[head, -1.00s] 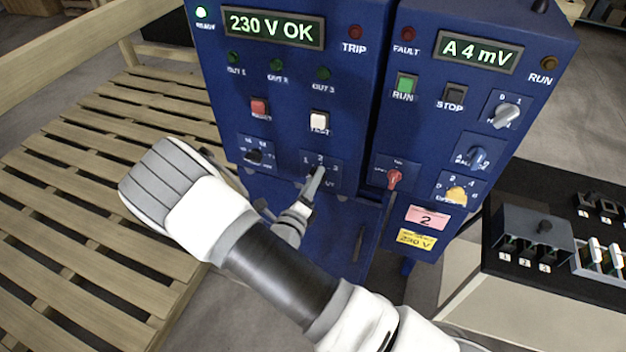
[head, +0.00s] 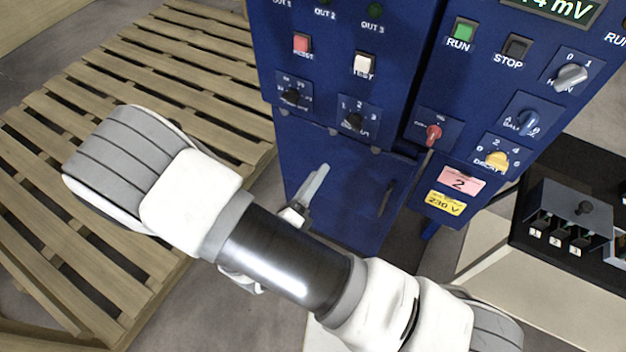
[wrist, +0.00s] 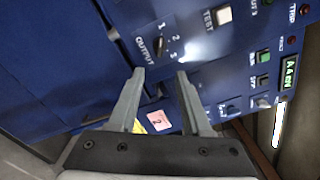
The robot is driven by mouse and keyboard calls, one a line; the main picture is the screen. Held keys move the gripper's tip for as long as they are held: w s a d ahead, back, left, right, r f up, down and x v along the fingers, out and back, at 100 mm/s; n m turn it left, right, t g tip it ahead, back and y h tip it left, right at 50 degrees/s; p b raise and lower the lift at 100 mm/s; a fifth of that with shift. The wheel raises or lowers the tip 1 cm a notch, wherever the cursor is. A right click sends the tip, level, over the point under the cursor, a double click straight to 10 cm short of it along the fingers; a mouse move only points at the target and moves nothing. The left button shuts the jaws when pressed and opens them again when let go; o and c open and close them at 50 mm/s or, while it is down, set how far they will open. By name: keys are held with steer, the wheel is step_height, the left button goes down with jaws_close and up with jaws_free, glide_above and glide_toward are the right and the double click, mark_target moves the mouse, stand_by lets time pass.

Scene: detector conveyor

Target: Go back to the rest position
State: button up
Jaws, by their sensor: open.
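My gripper (head: 312,190) hangs in front of the lower door of the blue cabinet (head: 345,205), below the row of knobs. In the wrist view my gripper (wrist: 160,95) has its two grey fingers apart with nothing between them. The black output knob (head: 354,121), with marks 1, 2 and 3 above it, is clear of the fingers. It also shows in the wrist view (wrist: 161,46), beyond the fingertips. My arm crosses the head view and hides part of the floor and cabinet base.
A wooden pallet (head: 190,60) lies to the left. The right-hand blue panel carries a red knob (head: 433,132), a yellow knob (head: 497,160) and a blue knob (head: 528,120). A bench with a grey box (head: 570,212) stands at right. Grey floor shows below.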

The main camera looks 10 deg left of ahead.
steer(key=shift+s+a, duration=0.1)
steer(key=shift+s, duration=0.2)
stand_by(0.4)
